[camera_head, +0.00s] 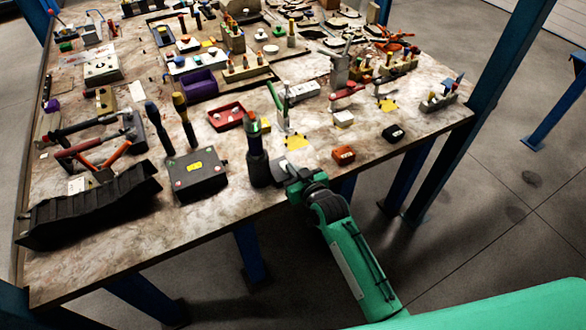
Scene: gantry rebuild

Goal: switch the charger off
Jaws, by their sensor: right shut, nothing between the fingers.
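A dark box (199,175) with a yellow label and small coloured spots on its top lies near the front edge of the table; it may be the charger, but I cannot tell for sure. No switch on it can be made out. My right gripper (293,174), on the green arm from the lower right, is at the table's front edge. It is shut and empty, right of the dark box and apart from it. A dark upright tool (257,158) stands between them. A small grey item (281,170) lies beside the gripper, partly hidden. My left gripper is out of view.
The table (240,212) is crowded. A red tray (227,117) is behind the dark box. An orange block (344,154) and black block (393,133) lie right of my gripper.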

